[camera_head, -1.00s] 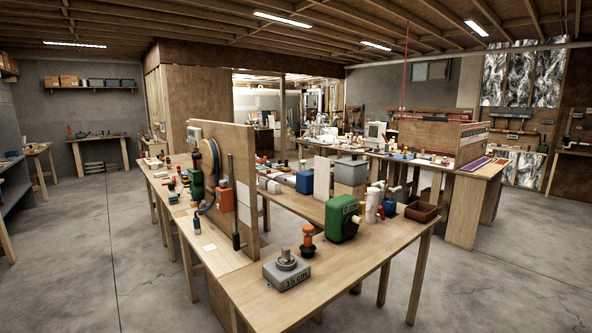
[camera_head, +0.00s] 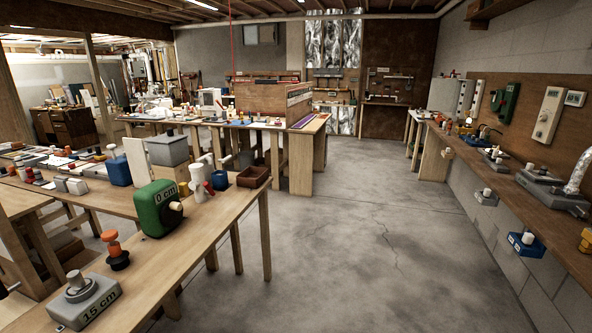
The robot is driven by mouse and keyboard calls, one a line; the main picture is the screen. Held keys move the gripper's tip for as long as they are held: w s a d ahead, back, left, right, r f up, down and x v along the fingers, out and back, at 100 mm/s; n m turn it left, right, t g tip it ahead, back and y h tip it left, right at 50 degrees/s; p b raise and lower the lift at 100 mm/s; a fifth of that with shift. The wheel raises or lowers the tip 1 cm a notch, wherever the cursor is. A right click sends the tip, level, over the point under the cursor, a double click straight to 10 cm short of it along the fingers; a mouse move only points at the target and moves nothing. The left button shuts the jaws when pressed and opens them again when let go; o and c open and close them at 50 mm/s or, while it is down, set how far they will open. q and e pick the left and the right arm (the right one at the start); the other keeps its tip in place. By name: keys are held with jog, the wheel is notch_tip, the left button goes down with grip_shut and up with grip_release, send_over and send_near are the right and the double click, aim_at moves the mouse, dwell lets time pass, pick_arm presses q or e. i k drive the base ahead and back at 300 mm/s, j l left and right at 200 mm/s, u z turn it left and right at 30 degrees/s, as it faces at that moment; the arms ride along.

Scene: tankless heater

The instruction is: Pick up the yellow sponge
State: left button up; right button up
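I cannot make out a yellow sponge for certain in the head view. A small yellow-orange item (camera_head: 587,240) sits at the right picture edge on the long right bench, partly cut off, and I cannot tell what it is. Neither of my grippers shows in the view.
A wooden table (camera_head: 222,222) at left holds a green box marked 0 cm (camera_head: 158,208), a grey block marked 15 cm (camera_head: 86,302) and a brown tray (camera_head: 253,177). A long wall bench (camera_head: 490,180) runs along the right. Open concrete floor (camera_head: 370,240) lies between them.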

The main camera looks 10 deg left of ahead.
aim_at(99, 157)
jog(key=i+z, duration=0.15)
jog(key=i, duration=3.15)
jog(key=i+u, duration=0.25)
jog(key=i, duration=0.25)
jog(key=i+u, duration=0.25)
jog(key=i, duration=0.25)
jog(key=i+l+u, duration=0.1)
jog(key=i+u, duration=0.15)
jog(key=i, duration=0.2)
jog(key=i+l+u, duration=0.3)
jog(key=i, duration=0.2)
jog(key=i+j+u, duration=0.25)
jog(key=i+u, duration=0.15)
jog(key=i+j+u, duration=0.15)
jog(key=i+u, duration=0.7)
jog(key=i+l+u, duration=0.1)
jog(key=i+u, duration=0.35)
jog(key=i+j+u, duration=0.2)
jog(key=i, duration=3)
jog(key=l, duration=0.15)
